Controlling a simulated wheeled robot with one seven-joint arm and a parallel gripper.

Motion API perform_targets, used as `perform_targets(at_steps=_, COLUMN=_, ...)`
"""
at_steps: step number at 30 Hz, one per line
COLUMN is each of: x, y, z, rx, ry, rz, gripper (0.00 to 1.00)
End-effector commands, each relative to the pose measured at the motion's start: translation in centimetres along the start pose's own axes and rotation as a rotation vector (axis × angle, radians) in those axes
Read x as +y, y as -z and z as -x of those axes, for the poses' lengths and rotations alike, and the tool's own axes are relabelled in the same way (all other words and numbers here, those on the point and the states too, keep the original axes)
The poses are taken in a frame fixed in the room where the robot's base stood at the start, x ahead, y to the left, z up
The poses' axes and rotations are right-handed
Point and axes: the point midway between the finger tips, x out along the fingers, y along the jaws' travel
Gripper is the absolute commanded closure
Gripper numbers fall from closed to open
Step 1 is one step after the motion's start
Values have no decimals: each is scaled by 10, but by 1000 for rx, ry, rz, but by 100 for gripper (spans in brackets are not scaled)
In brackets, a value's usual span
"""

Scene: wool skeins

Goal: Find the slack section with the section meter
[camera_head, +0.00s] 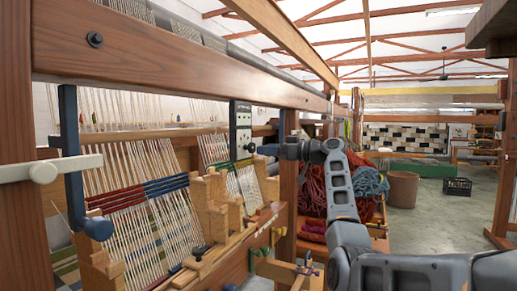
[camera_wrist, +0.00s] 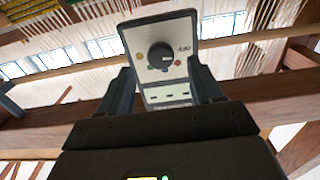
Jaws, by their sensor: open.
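The section meter (camera_head: 241,128) is a pale panel with a dark edge, in front of the loom near the right post in the head view. In the wrist view the section meter (camera_wrist: 183,38) shows a black knob, small coloured dots and a row of slots. My gripper (camera_head: 264,149) comes in from the right at the meter. In the wrist view its open fingers (camera_wrist: 160,78) stand on either side of the meter's lower part; I cannot tell whether they touch it. The loom's pale warp threads (camera_head: 135,165) run in separate sections, some crossed by a red and blue woven band (camera_head: 140,192). No section is clearly slack.
A thick wooden beam (camera_head: 170,65) crosses above the warp. Wooden blocks (camera_head: 213,200) stand along the loom's front. A blue-grey lever (camera_head: 70,150) is at left. Red and blue skeins (camera_head: 318,185) lie behind my arm. A bin (camera_head: 403,188) and black crate (camera_head: 457,187) stand on open floor.

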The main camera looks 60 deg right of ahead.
Motion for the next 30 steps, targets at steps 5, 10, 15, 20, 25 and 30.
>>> perform_targets(at_steps=5, x=0, y=2, z=-27, rx=0, ry=1, rz=-1, gripper=35)
perform_targets(at_steps=10, x=0, y=1, z=-41, rx=0, ry=0, rz=0, gripper=35)
perform_targets(at_steps=15, x=0, y=0, z=-45, rx=0, ry=-2, rz=0, gripper=35)
perform_targets(at_steps=20, x=0, y=0, z=-45, rx=0, ry=-2, rz=0, gripper=35)
perform_targets(at_steps=25, x=0, y=0, z=-45, rx=0, ry=-2, rz=0, gripper=51)
perform_targets(at_steps=30, x=0, y=0, z=-45, rx=0, ry=-2, rz=0, gripper=67)
